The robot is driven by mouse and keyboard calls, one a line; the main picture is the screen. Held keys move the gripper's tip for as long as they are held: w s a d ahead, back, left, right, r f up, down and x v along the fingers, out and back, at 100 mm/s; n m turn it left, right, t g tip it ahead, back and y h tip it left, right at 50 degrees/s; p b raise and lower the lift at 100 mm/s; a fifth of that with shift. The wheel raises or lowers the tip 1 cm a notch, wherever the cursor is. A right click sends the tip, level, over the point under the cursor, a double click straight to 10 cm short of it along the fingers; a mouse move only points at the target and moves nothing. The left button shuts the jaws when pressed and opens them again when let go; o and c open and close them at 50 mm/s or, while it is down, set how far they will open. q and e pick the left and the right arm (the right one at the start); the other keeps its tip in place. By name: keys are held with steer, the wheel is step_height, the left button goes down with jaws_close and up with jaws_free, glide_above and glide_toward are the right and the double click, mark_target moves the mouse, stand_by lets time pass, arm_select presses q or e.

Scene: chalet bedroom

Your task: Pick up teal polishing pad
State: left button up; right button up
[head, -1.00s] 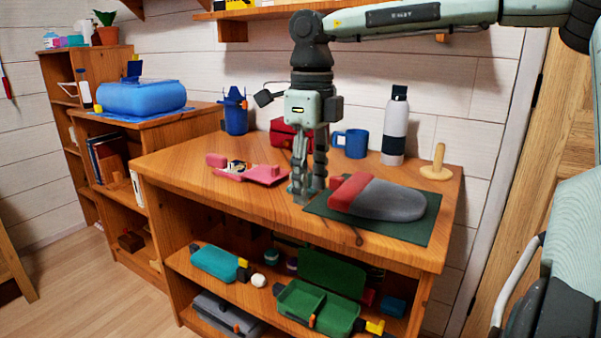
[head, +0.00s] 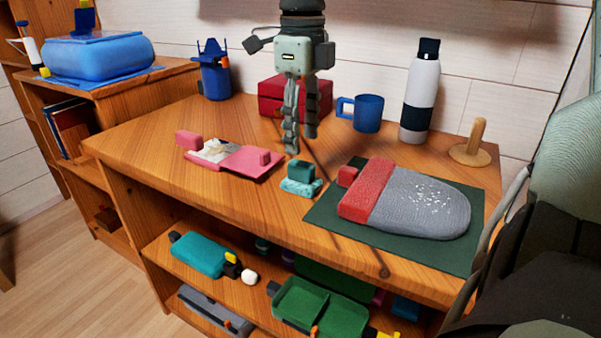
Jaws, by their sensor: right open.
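The teal polishing pad (head: 300,186), a small speckled teal block with a darker teal grip on top, lies on the wooden tabletop near its front edge. It sits between a pink open case and a dark green mat. My right gripper (head: 301,146) points down, open and empty, above and behind the pad in the picture. Its fingers appear apart from the pad. My left gripper is not in view.
The pink case (head: 245,160) lies left of the pad. The green mat (head: 325,212) bears a red and grey mitt (head: 410,200). Behind stand a red box (head: 272,100), blue mug (head: 368,113), white bottle (head: 421,92) and wooden peg stand (head: 471,153). Shelves below hold teal and green cases.

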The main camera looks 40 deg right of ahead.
mark_target(301, 163)
steer(key=f, duration=0.6)
steer(key=shift+s+a+f, duration=0.15)
steer(key=shift+a+f, duration=0.05)
steer(key=shift+f, duration=0.1)
steer(key=shift+c, duration=0.3)
steer(key=c, duration=1)
steer(key=shift+r, duration=0.1)
step_height(301, 163, up, 10)
steer(key=shift+f, duration=0.1)
